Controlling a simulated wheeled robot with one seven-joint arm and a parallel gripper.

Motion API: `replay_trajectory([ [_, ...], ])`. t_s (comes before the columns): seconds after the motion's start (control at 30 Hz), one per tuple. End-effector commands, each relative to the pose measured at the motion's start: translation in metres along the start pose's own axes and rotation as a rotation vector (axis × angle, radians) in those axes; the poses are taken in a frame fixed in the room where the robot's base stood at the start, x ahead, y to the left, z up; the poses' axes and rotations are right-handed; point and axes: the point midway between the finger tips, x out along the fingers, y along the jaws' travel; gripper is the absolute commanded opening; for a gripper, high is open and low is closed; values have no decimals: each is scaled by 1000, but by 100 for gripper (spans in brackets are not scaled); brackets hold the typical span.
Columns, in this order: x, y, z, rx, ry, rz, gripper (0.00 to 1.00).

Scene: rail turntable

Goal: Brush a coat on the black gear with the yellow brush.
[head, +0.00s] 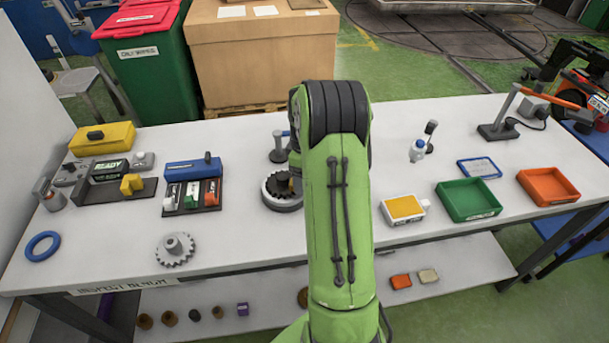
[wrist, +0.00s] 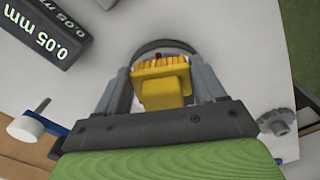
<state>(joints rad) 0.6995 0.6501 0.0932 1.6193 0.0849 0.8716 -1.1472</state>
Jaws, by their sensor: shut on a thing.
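The black gear (head: 278,184) lies on a round grey-and-white stand (head: 284,203) in the middle of the table, partly hidden by my arm in the head view. My gripper (wrist: 163,85) is shut on the yellow brush (wrist: 165,90), seen in the wrist view between its two grey fingers. The brush's orange-yellow bristle edge points away from the palm. A round grey rim shows just beyond the brush. The gear's teeth are not clear there, and I cannot tell whether the bristles touch it. In the head view my arm hides most of the gripper.
A grey gear (head: 175,249) lies at the front left, near a blue ring (head: 42,246). A blue-handled rack (head: 193,184) stands left of the stand. A yellow-topped box (head: 404,209), green tray (head: 468,201) and orange tray (head: 548,187) are on the right. Clear tabletop lies between.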

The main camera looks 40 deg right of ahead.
Motion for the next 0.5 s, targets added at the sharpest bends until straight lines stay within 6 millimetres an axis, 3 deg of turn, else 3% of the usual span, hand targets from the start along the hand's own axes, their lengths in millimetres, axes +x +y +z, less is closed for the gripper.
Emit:
replay_trajectory([
  [0.5,9,0,0,0,-1,-1,45],
])
